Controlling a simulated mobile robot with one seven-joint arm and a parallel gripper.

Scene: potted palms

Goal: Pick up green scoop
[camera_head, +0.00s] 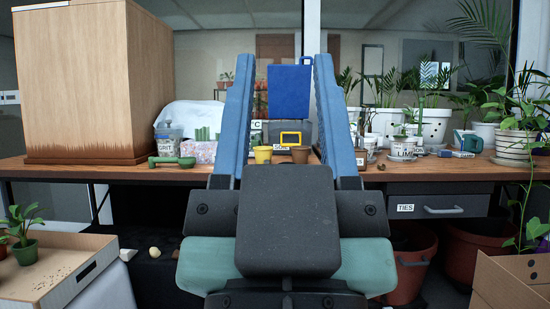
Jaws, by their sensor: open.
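A green scoop (172,162) lies on the wooden table near its front edge, left of centre, in the head view. Its handle points right. My gripper (277,75) is raised in the middle of the view, its two blue fingers spread apart with nothing held between them. The scoop is to the left of the left finger, apart from it. My gripper's wrist hides the middle of the table's front edge.
A tall wooden box (75,80) stands behind and left of the scoop. Small pots, including a yellow one (263,154), stand at the table's middle. Potted plants (435,124) crowd the right side. A drawer (441,206) hangs below. Cardboard boxes (53,269) flank the front.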

